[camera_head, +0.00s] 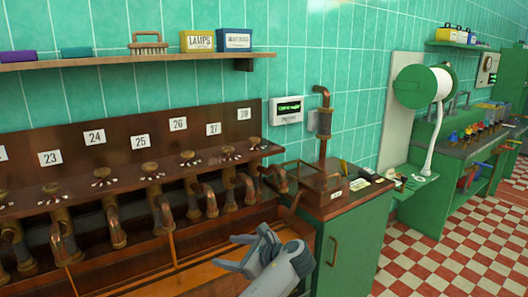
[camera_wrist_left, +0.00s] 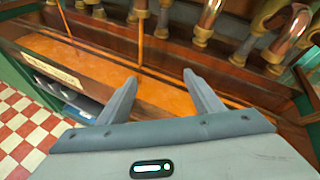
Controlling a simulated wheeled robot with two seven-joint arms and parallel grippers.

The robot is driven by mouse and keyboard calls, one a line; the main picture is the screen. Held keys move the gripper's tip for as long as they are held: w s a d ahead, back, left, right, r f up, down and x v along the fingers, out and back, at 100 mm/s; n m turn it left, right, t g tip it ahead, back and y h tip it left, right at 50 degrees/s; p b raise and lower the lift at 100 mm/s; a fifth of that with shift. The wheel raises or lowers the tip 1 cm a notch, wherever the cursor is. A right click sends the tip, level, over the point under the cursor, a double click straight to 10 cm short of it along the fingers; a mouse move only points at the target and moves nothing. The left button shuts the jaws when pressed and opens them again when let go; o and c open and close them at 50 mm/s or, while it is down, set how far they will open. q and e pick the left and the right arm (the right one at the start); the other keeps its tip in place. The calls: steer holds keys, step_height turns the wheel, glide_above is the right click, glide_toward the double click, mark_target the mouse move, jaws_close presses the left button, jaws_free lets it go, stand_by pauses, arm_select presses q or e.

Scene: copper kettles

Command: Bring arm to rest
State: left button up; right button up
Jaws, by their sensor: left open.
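My left gripper (camera_head: 258,250) is in the lower middle of the head view, in front of the brown wooden counter and left of the green cabinet. In the left wrist view its two fingers (camera_wrist_left: 160,95) are spread apart with nothing between them. The orange-brown counter surface (camera_wrist_left: 95,72) lies beyond the fingertips. My right gripper does not show in either view.
A row of copper pipes with valves (camera_head: 160,210) runs along the counter below numbered tags. The green cabinet (camera_head: 350,240) stands close right of my left gripper. A shelf (camera_head: 110,60) hangs above. The red and white checkered floor (camera_head: 440,265) is clear at right.

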arm_select(q)
steer(key=s+a+f+n+g+h, duration=0.2)
steer(key=s+f+n+h, duration=0.25)
steer(key=s+f, duration=0.7)
steer(key=s+a+f+n+g+h, duration=0.25)
steer(key=s+f+n, duration=0.25)
steer(key=s+f, duration=0.7)
steer(key=s+a+n+h, duration=0.1)
steer(key=s+a+n, duration=0.25)
steer(key=s, duration=0.55)
steer(key=s+a+n+h, duration=0.2)
steer(key=s+n, duration=0.2)
steer(key=s, duration=0.5)
steer(key=s+a+n+h, duration=0.1)
steer(key=s+a+n, duration=0.2)
steer(key=s, duration=0.6)
steer(key=w+d+f+t, duration=0.1)
steer(key=w+d+f, duration=0.15)
steer(key=f, duration=0.85)
steer(key=w+d+f+t, duration=0.1)
steer(key=w+f, duration=0.2)
steer(key=f, duration=0.7)
steer(key=s+d+f, duration=0.1)
steer(key=s+f, duration=0.1)
steer(key=f, duration=0.6)
steer(key=s+f+t+h, duration=0.1)
steer(key=s+f, duration=0.2)
steer(key=f, duration=0.5)
steer(key=shift+d+m+h, duration=0.3)
steer(key=shift+d, duration=0.05)
